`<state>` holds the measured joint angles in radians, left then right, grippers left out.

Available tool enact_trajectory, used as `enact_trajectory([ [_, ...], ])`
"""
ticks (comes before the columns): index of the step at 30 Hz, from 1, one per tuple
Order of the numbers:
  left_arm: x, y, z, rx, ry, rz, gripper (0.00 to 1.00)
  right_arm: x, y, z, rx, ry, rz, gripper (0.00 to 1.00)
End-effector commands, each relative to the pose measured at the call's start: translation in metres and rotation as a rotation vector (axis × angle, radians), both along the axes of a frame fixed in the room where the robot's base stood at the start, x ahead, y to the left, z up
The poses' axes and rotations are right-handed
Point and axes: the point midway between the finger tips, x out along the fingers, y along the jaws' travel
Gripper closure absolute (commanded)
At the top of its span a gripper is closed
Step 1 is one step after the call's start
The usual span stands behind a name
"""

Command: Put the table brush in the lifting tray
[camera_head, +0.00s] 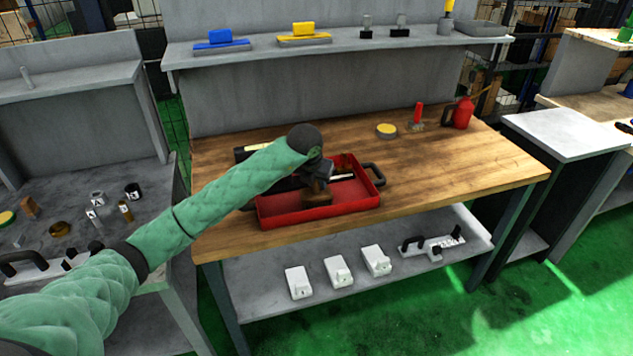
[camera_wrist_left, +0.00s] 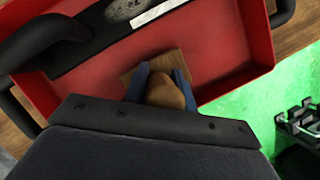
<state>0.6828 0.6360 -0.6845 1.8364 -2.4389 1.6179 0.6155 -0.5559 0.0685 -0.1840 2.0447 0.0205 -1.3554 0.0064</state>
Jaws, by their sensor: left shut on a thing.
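The lifting tray (camera_head: 335,211) is a shallow red tray with black handles on the wooden workbench; its red floor also shows in the left wrist view (camera_wrist_left: 212,45). My left gripper (camera_head: 316,184) reaches in over the tray. Its two bluish fingers (camera_wrist_left: 161,88) are shut around the rounded tan handle of the table brush (camera_wrist_left: 166,92). The brush's square wooden block lies beyond the fingers, over the tray floor. In the head view the brush (camera_head: 317,197) is a small brown shape under the gripper; whether it touches the floor is unclear. My right gripper is not in view.
A dark item with a pale strip (camera_wrist_left: 130,15) lies in the tray. A yellow-topped round tin (camera_head: 386,130), a red-handled tool (camera_head: 418,115) and a red oil can (camera_head: 462,113) stand behind at right. The bench's right side is clear. A grey shelf (camera_head: 340,45) runs above.

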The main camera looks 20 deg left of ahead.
Motion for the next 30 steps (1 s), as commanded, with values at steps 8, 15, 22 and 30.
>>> enact_trajectory([
  [8, 0.0, 0.0, -0.001, 0.0, 0.0, 0.0, 0.52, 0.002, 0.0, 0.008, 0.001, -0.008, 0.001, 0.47],
  [15, 0.0, 0.0, -0.001, 0.0, 0.0, 0.0, 0.52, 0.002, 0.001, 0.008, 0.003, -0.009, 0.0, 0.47],
  [22, 0.0, 0.0, 0.002, 0.0, 0.0, 0.0, 0.52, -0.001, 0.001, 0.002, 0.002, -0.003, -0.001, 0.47],
  [30, -0.009, 0.001, 0.024, 0.0, -0.003, 0.0, 0.52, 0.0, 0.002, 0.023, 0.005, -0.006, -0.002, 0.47],
])
